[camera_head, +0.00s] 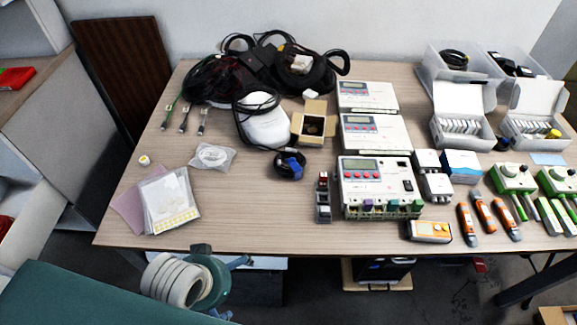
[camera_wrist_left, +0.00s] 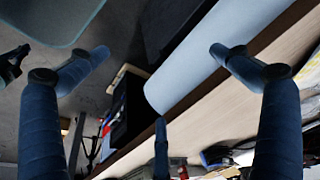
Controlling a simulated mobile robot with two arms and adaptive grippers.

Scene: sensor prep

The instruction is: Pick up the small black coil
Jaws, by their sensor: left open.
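The small black coil (camera_head: 288,165) lies on the wooden table with a blue connector on it, just in front of the open cardboard box. In the left wrist view a dark loop with blue (camera_wrist_left: 216,155) shows near the bottom edge; it looks like this coil. My left gripper (camera_head: 238,288) is below and in front of the table's front edge, to the left of the coil and well apart from it. In the left wrist view its blue fingers (camera_wrist_left: 158,60) are spread wide with nothing between them. My right gripper is not seen in the head view.
Larger black cable bundles (camera_head: 265,70) and a white rounded device (camera_head: 266,125) lie behind the coil. The cardboard box (camera_head: 313,125) is close behind it. A bagged cable (camera_head: 212,156) lies left. White meters (camera_head: 380,182) stand right. The table front (camera_head: 260,225) is bare.

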